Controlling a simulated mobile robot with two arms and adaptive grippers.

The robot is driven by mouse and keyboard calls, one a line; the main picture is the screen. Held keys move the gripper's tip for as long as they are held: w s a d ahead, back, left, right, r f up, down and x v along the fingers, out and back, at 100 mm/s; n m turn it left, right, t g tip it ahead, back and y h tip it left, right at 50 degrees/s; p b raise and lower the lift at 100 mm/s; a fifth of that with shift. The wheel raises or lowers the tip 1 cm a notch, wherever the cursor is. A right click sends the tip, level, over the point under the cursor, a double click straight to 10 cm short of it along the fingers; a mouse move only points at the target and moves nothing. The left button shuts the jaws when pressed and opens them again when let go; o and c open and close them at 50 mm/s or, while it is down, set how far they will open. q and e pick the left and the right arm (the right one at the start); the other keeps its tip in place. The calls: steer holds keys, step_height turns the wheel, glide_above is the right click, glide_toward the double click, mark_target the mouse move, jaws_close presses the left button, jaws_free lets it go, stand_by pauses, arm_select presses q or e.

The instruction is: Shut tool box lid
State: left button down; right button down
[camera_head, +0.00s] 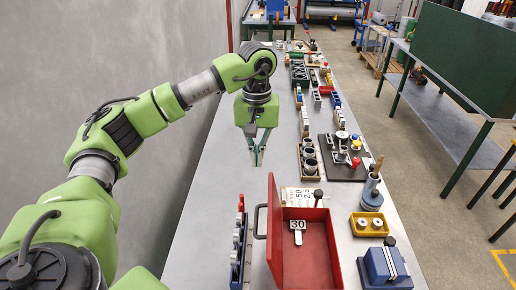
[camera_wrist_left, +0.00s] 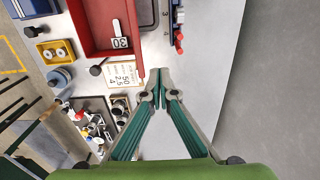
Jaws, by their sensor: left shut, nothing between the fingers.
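The red tool box (camera_head: 311,262) stands at the near end of the metal bench, open. Its lid (camera_head: 274,240) stands upright along the box's left side, with a dark handle (camera_head: 259,221) on its outer face. A tag marked 30 (camera_head: 297,226) lies in the box; in the left wrist view the box (camera_wrist_left: 90,38) is at the top, partly cut off. My left gripper (camera_head: 257,162) points down over the bench beyond the box, apart from the lid. Its fingertips (camera_wrist_left: 160,75) meet with nothing between them. My right gripper is in neither view.
A blue rack (camera_head: 239,250) stands left of the lid. A blue vise-like block (camera_head: 386,266), a yellow tray (camera_head: 369,223) and a grey cup (camera_head: 371,192) stand right of the box. Several parts line the bench's right side. A grey wall runs along the left.

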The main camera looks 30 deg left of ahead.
arm_select(q)
step_height(320, 180, down, 12)
steer(key=b, duration=0.8)
steer(key=shift+s+d+r, duration=0.25)
steer(key=shift+s+d, duration=0.05)
steer(key=shift+s, duration=0.05)
stand_by(0.5)
steer(key=w+d, duration=0.6)
steer(key=d, duration=0.5)
steer(key=shift+w, duration=0.4)
stand_by(0.3)
